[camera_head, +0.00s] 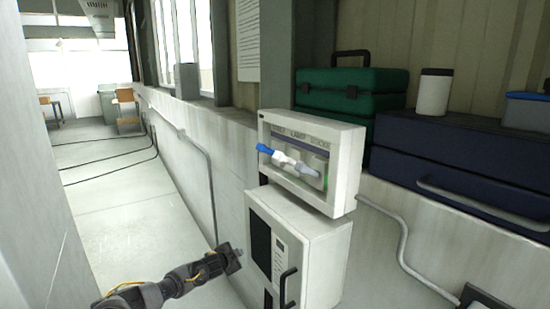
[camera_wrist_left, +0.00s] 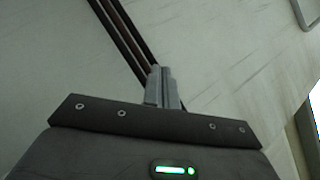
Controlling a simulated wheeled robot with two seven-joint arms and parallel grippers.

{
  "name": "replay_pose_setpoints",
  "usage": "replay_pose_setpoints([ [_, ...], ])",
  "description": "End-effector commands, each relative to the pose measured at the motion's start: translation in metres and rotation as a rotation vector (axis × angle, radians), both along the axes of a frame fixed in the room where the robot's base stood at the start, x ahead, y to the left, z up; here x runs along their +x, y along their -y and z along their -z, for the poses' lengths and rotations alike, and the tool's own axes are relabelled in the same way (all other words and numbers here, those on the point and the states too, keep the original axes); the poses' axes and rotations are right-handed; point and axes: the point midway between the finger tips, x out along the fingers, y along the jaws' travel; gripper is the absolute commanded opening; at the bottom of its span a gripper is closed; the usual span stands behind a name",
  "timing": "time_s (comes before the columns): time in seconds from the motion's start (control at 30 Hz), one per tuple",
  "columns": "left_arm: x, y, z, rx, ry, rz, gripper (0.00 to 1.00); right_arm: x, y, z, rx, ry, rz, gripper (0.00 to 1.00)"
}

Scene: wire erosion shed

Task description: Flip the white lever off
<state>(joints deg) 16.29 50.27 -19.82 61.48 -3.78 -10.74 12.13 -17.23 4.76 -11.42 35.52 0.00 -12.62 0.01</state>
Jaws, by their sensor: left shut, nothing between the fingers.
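A white wall box (camera_head: 346,165) with a lettered top strip stands at the middle of the head view. On its front lies a white lever (camera_head: 290,162) with a blue end; the blue end points left and slightly up. Some green shows at the right of the panel, partly hidden. My left gripper (camera_head: 236,260) is low and to the left of the box, clear of the lever. In the left wrist view its fingers (camera_wrist_left: 161,88) are closed together with nothing between them. The lever is not seen in that view. My right gripper is not in view.
A second white box (camera_head: 325,262) with a dark handle (camera_head: 286,288) sits directly below, near my left gripper. A dark blue case (camera_head: 440,150), a green case (camera_head: 345,85) and a white cup (camera_head: 433,92) stand at right. A pipe (camera_head: 403,240) runs along the wall.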

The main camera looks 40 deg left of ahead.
Motion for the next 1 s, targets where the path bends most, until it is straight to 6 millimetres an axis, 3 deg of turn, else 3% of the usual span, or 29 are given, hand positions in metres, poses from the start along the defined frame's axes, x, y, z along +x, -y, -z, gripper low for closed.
replay_pose_setpoints([
  [0.03,0.018,-0.013,-0.063,0.027,0.069,0.022,0.00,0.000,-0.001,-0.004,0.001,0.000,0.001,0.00],
  [0.13,0.039,-0.021,-0.174,0.045,0.195,0.072,0.00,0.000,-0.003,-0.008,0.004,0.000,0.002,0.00],
  [0.23,0.042,-0.013,-0.292,0.044,0.314,0.139,0.00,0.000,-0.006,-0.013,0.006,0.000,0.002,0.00],
  [0.33,0.021,0.009,-0.411,0.035,0.412,0.223,0.00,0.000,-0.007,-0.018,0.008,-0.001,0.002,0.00],
  [0.4,-0.007,0.036,-0.481,-0.001,0.453,0.286,0.00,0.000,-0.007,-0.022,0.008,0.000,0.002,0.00],
  [0.43,-0.022,0.051,-0.503,-0.037,0.459,0.312,0.00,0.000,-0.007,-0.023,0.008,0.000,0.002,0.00],
  [0.5,-0.051,0.087,-0.527,-0.175,0.443,0.354,0.00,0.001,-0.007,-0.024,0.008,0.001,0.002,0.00],
  [0.7,-0.098,0.156,-0.523,-0.558,0.332,0.363,0.00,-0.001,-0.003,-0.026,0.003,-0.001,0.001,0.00],
  [0.83,-0.114,0.177,-0.515,-0.699,0.276,0.338,0.00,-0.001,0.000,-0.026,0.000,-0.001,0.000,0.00],
  [1.0,-0.121,0.187,-0.511,-0.767,0.248,0.323,0.00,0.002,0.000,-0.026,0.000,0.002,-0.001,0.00],
])
